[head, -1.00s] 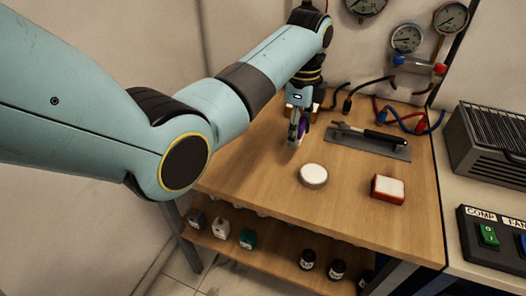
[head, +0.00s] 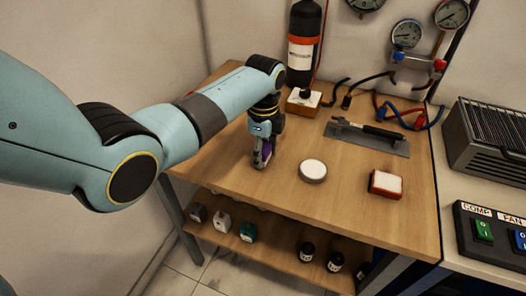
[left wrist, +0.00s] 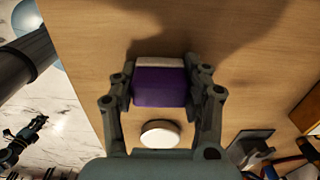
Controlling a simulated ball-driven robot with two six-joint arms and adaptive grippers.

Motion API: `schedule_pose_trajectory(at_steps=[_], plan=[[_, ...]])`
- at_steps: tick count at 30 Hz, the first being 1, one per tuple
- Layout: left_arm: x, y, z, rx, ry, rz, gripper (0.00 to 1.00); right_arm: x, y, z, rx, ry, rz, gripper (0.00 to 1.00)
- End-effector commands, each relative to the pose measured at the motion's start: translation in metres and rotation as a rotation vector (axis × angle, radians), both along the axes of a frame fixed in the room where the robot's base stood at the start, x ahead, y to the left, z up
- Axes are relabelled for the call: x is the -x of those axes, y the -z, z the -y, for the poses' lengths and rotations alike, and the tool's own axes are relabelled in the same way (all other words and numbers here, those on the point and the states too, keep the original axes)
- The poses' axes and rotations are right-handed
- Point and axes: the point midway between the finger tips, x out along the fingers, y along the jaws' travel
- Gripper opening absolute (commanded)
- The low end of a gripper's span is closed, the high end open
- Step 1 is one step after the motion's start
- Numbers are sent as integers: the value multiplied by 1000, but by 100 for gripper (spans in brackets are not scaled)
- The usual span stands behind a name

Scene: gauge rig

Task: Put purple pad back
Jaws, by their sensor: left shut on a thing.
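The purple pad (left wrist: 160,88), a purple block with a pale layer along one side, is held between the fingers of my left gripper (left wrist: 165,92). In the head view the left gripper (head: 262,162) points down over the left part of the wooden table, and only a bit of the purple pad (head: 267,150) shows between the fingers. I cannot tell whether the pad touches the table. A dark gripper, which looks like my right one (left wrist: 28,130), shows small at the left edge of the left wrist view; its fingers are too small to read.
A round white pad (head: 312,170) lies right of the left gripper. A red and white block (head: 386,184) lies farther right. A trowel (head: 370,132) lies on a grey mat (head: 396,149) behind.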

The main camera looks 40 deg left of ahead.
Motion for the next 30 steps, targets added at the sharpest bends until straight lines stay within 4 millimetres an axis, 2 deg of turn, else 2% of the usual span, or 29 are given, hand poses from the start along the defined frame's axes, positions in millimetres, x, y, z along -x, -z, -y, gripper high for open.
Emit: schedule_pose_trajectory(at_steps=[3, 4, 9, 16, 20, 23, 30], plan=[[0, 3, 0, 0, 0, 0, 12, 2, 1, 3, 4, -1, -3, 0], [0, 3, 0, 0, 0, 0, 49, 2, 1, 4, 5, -1, -3, 0], [0, 3, 0, 0, 0, 0, 70, 2, 1, 6, 7, -2, -3, 0], [0, 2, 0, 0, 0, 0, 70, 2, 0, 7, 8, -2, -3, 0], [0, -6, 0, 0, 0, 1, 70, 1, -2, 7, 8, -2, -2, 0], [-1, -22, 0, 0, 0, 4, 70, 1, -4, 7, 8, -2, -2, 0], [-2, -77, 0, 0, -1, 5, 70, 0, -8, 6, 7, -2, 0, 0]])
